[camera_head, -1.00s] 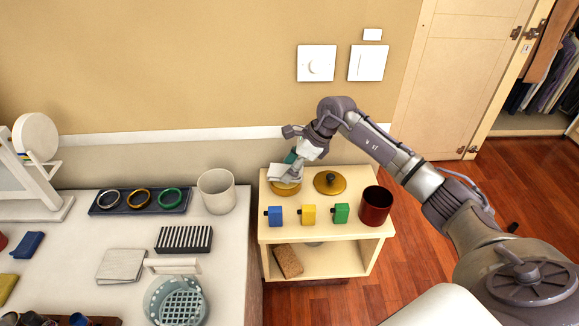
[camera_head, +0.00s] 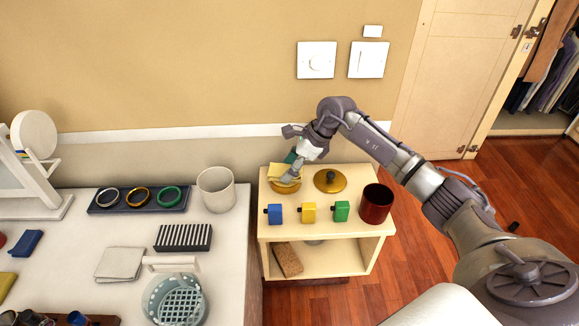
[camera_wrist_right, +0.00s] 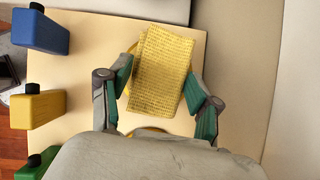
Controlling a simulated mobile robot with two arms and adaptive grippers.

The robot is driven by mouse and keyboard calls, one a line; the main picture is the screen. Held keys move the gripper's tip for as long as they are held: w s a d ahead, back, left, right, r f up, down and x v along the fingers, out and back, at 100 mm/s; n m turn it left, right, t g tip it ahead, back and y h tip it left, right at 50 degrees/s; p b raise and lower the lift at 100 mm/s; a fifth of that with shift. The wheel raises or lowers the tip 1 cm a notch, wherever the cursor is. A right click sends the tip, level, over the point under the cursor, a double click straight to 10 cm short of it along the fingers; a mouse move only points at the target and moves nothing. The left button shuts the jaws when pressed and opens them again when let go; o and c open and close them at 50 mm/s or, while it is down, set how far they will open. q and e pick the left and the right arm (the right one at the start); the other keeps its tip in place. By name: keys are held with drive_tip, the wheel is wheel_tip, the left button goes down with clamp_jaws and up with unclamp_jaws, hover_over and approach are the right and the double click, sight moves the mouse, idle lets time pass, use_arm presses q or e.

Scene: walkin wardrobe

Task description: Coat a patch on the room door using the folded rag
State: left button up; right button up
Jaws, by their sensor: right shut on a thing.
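My right gripper (camera_head: 293,168) is shut on the folded rag (camera_head: 277,172), at the back left of the small cart's top. In the right wrist view my right gripper (camera_wrist_right: 162,98) has one green-padded finger on each side of the rag (camera_wrist_right: 160,70), which is now yellow with a woven texture. The rag is over a round gold dish (camera_head: 286,187), whose rim also shows under it in the wrist view (camera_wrist_right: 149,131). I cannot tell whether the rag touches the dish. The pale room door (camera_head: 455,75) is at the upper right. My left gripper is not in view.
The cart top (camera_head: 268,224) holds blue (camera_head: 275,214), yellow (camera_head: 309,213) and green (camera_head: 341,211) bottles, a gold lid (camera_head: 330,182) and a dark red cup (camera_head: 376,205). A crowded white counter (camera_head: 225,262) stands left. Open wooden floor (camera_head: 425,250) lies right of the cart.

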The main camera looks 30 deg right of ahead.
drive_tip(key=shift+f, duration=0.15)
drive_tip(key=shift+r+p, duration=1.95)
drive_tip(key=shift+r, duration=1.6)
